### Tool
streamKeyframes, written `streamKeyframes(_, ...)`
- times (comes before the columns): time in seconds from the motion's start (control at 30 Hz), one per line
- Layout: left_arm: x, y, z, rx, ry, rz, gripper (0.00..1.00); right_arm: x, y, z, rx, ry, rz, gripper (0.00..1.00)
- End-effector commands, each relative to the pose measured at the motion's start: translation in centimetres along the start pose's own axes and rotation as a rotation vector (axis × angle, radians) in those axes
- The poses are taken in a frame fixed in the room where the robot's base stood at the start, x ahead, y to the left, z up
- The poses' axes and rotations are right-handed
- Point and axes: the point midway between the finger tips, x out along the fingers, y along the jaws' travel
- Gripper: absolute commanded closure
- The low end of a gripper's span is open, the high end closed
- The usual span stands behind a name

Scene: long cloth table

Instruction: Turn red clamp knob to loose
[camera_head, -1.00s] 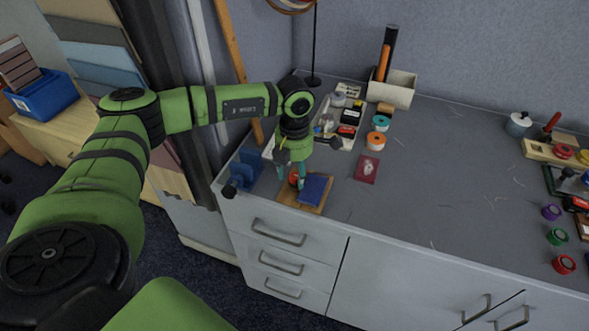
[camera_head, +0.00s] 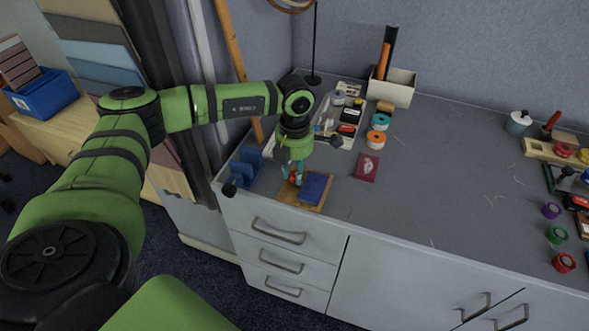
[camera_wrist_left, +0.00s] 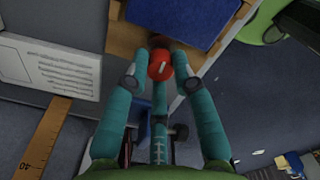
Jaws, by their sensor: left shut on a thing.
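The red clamp knob (camera_wrist_left: 160,66) shows between the fingertips of my left gripper in the left wrist view, with a pale line on its face. In the head view the knob (camera_head: 293,179) is a small red patch, mostly hidden by the fingers. My left gripper (camera_head: 293,174) points down over the left part of a wooden board (camera_head: 288,195). Its teal fingers (camera_wrist_left: 160,75) are shut on the knob in the left wrist view. A blue block (camera_head: 315,188) lies on the board to the right of the knob. My right gripper is not in view.
A blue holder (camera_head: 248,166) stands left of the board near the table's left edge. A dark red packet (camera_head: 367,167) and an orange-topped spool (camera_head: 376,140) lie to the right. The middle of the grey table (camera_head: 440,170) is mostly clear.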

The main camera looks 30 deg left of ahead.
Motion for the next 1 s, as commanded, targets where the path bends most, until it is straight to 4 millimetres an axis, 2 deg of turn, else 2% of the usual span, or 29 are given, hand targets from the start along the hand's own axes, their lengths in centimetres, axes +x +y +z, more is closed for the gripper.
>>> streamKeyframes(0.47,0.19,-0.07,-0.10,-0.092,0.004,-0.001,1.00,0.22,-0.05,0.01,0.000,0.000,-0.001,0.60)
streamKeyframes(1.0,0.21,-0.09,-0.07,-0.561,0.004,0.000,1.00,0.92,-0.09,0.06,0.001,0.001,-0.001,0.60)
